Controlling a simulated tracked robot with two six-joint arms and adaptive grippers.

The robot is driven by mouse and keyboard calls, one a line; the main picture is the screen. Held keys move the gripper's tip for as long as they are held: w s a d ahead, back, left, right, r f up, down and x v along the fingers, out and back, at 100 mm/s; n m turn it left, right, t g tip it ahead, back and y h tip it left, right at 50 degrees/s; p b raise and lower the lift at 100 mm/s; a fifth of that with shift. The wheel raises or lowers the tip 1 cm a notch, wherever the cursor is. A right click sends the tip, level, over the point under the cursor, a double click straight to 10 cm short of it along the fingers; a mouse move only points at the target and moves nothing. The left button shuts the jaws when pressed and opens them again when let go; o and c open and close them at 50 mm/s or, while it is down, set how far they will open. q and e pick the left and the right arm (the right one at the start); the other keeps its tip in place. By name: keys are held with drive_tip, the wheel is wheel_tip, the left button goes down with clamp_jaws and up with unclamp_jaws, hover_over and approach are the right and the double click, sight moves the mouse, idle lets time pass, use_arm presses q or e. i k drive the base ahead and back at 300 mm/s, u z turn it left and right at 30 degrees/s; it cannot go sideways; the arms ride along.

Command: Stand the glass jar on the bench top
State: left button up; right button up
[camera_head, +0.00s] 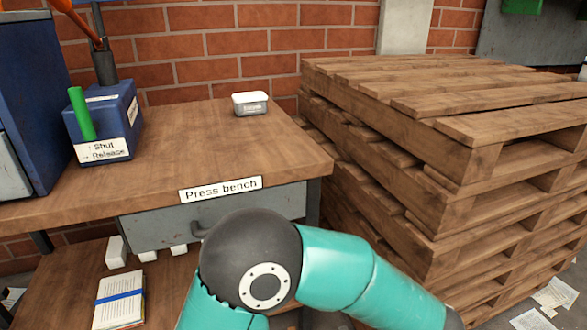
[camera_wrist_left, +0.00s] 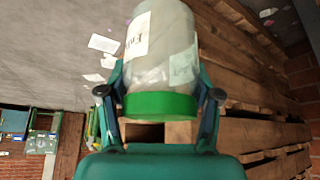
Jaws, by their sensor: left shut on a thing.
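The glass jar (camera_wrist_left: 160,55) shows in the left wrist view, a clear body with white labels and a green lid (camera_wrist_left: 160,104). My left gripper (camera_wrist_left: 160,88) is shut on it, with one finger on each side near the lid. The lid faces the palm, and the body points toward the top of the picture, where the floor shows. The wooden bench top (camera_head: 215,150), labelled "Press bench", is in the head view. The left gripper and jar are out of the head view. My right gripper is in neither view.
A blue box with a green lever (camera_head: 102,125) stands on the bench's left part, and a small white-lidded tin (camera_head: 251,104) near its back edge. The middle is clear. Stacked pallets (camera_head: 440,120) stand right of the bench; they also show behind the jar (camera_wrist_left: 245,75).

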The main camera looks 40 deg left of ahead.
sight(213, 152)
drive_tip(key=u, duration=0.9)
drive_tip(key=i, duration=0.15)
drive_tip(key=z, duration=2.15)
drive_tip(key=k, duration=2.3)
drive_tip(key=u, duration=0.85)
drive_tip(key=i, duration=1)
